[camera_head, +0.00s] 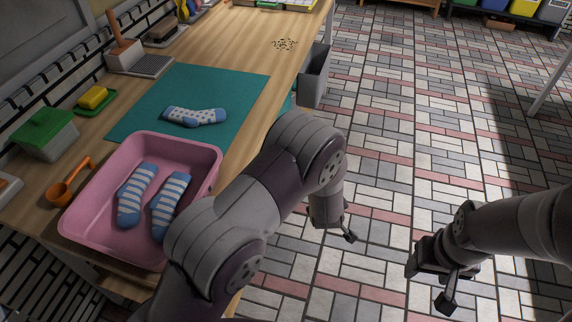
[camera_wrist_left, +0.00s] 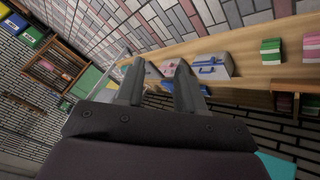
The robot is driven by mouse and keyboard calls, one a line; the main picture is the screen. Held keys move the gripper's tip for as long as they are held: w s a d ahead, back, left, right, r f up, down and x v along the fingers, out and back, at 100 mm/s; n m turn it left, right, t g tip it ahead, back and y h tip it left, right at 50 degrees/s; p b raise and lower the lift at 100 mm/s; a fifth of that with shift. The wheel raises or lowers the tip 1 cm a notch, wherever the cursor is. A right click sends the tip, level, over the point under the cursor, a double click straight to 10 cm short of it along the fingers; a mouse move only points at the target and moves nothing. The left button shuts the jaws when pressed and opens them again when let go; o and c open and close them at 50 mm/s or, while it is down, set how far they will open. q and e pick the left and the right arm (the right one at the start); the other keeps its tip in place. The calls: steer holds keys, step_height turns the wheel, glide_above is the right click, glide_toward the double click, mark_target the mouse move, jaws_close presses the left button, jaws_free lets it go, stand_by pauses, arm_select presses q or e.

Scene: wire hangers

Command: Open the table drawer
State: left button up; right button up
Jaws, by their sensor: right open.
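The wooden table (camera_head: 262,55) fills the left of the head view. No drawer front or handle shows clearly; my left arm covers part of the table's near right edge. A grey open-topped box (camera_head: 314,76) stands out from that edge; I cannot tell whether it is a drawer. My left gripper (camera_head: 345,228) is over the floor, right of the table edge, partly hidden by its own arm. In the left wrist view its two fingers (camera_wrist_left: 162,68) are apart with nothing between them. My right gripper (camera_head: 440,282) is open and empty over the floor, farther right.
A pink tub (camera_head: 83,205) with striped socks (camera_head: 136,195) stands on the table. A teal mat (camera_head: 240,87) bears a dotted sock pair (camera_head: 195,116). An orange scoop (camera_head: 62,193) and a green-lidded box (camera_head: 45,134) stand left. The tiled floor (camera_head: 400,130) is clear.

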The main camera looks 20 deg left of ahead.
arm_select(q)
steer(key=w+f+n+t+y+b, duration=0.2)
steer(key=w+f+n+t+y, duration=0.1)
steer(key=w+f+n, duration=0.15)
steer(key=s+a+r+n+t+y, duration=0.1)
steer(key=a+r+n+t+y, duration=0.2)
steer(key=a+r+n+y, duration=0.6)
steer(key=w+a+n+y+b, duration=0.1)
steer(key=w+a+n, duration=0.2)
steer(key=w+a, duration=0.3)
steer(key=w, duration=0.3)
steer(key=shift+a+r+b, duration=0.25)
steer(key=shift+b, duration=0.1)
jaws_close()
arm_select(e)
step_height(320, 180, down, 6)
